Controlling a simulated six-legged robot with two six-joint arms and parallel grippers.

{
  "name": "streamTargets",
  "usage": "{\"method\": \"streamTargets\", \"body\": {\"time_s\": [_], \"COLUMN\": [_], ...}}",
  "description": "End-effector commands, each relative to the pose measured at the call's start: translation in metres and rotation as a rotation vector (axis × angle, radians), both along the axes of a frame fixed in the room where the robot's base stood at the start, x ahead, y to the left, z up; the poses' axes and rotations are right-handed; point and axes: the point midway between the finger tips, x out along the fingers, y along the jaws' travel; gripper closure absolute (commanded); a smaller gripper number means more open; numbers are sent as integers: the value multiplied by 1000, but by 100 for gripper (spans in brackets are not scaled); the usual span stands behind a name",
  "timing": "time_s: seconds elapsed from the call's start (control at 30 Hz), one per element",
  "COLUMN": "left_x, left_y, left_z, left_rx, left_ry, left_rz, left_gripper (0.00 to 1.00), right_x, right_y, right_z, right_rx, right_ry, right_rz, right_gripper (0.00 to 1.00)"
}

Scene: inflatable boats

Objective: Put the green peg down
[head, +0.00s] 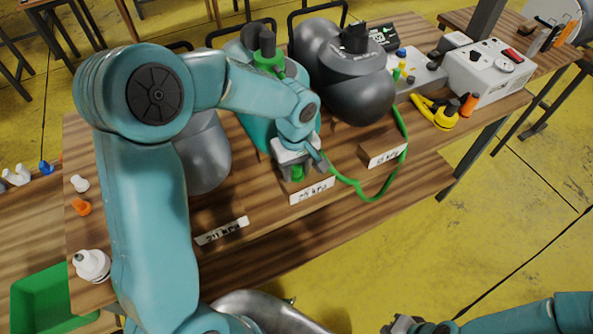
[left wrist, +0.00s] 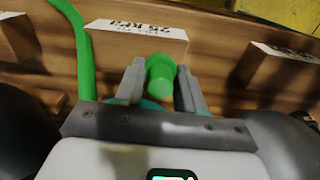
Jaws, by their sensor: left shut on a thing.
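The green peg (left wrist: 160,75) shows between the two grey fingers of my left gripper (left wrist: 160,88) in the left wrist view. In the head view, my left gripper (head: 298,172) points down at the front of the teal inflatable boat, just behind a white label block (head: 312,190). Only a small green part of the peg (head: 297,173) shows there. The gripper is shut on the peg. Whether the peg's lower end touches anything is hidden. My right gripper (head: 405,325) is cut off at the bottom edge, away from the table, and its jaws are unclear.
A dark grey inflatable boat (head: 345,75) and a teal one (head: 250,52) stand on the wooden table (head: 265,240). A green hose (head: 375,197) curves along the front. Other label blocks (head: 222,230) stand along the edge. A white control box (head: 490,72) is at the right.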

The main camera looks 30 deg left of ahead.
Motion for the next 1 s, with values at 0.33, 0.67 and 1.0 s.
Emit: {"method": "streamTargets", "body": {"time_s": [0.33,0.67,1.0], "left_x": [1,1,2], "left_y": [0,0,0], "left_z": [-17,-20,-12], "left_rx": [-1,-1,0], "left_ry": [-2,-1,-4], "left_rz": [-1,-1,0], "left_gripper": [91,36,36], "right_x": [0,0,0], "right_y": [0,0,0], "right_z": [0,-3,1], "right_rx": [0,0,0], "right_ry": [0,0,-1], "right_rz": [0,0,0], "right_gripper": [100,100,100]}}
